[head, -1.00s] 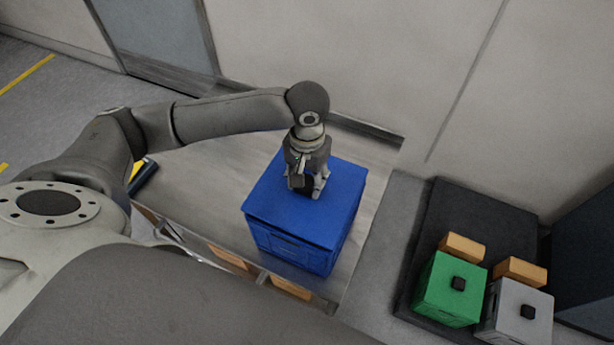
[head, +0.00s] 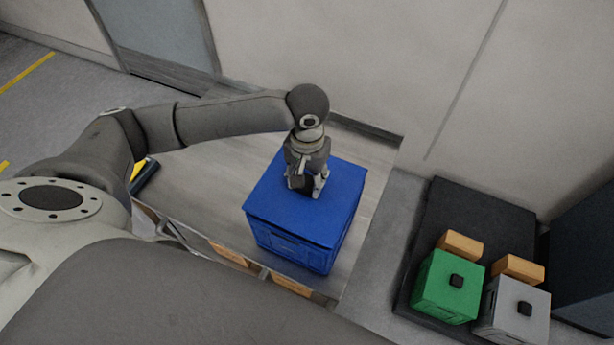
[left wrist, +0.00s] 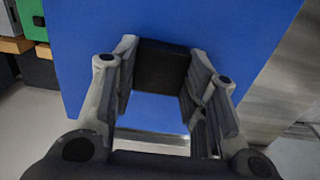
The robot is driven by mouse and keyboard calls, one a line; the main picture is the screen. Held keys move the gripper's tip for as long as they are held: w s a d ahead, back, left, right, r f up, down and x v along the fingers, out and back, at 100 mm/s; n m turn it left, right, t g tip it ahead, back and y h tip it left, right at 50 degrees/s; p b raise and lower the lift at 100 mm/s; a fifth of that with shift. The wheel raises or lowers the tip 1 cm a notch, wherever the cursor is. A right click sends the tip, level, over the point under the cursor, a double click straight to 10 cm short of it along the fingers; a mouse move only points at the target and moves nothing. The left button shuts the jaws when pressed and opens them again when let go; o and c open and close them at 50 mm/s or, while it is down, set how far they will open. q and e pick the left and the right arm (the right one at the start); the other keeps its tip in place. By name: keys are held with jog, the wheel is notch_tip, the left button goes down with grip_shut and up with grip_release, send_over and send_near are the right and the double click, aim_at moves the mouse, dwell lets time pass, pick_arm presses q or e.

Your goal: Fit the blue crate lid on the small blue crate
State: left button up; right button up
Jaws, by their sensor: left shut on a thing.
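The blue crate lid (head: 283,211) lies over the top of the small blue crate (head: 292,250) on the table. A dark line runs under the lid's front edge, and I cannot tell whether the lid is fully seated. My left gripper (head: 307,192) points down at the lid and is shut on its black knob. In the left wrist view the fingers (left wrist: 160,72) stand on both sides of the black knob (left wrist: 162,62), with the flat blue lid (left wrist: 225,30) around it. My right gripper is not in view.
The grey table (head: 213,170) has free room left of the crate. A wall stands behind it. At the right, a dark platform (head: 470,205) holds a green crate (head: 440,285), a grey crate (head: 508,312) and orange blocks (head: 460,246). A dark and yellow object (head: 145,176) lies at the table's left.

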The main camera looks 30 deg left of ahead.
pick_arm(q)
jog(key=shift+f, duration=0.15)
jog(key=shift+f, duration=0.55)
jog(key=shift+p, duration=0.3)
jog(key=shift+f, duration=0.2)
jog(key=shift+f+p, duration=0.1)
jog(key=shift+p, duration=0.2)
jog(key=o, duration=1.2)
jog(key=shift+o, duration=0.2)
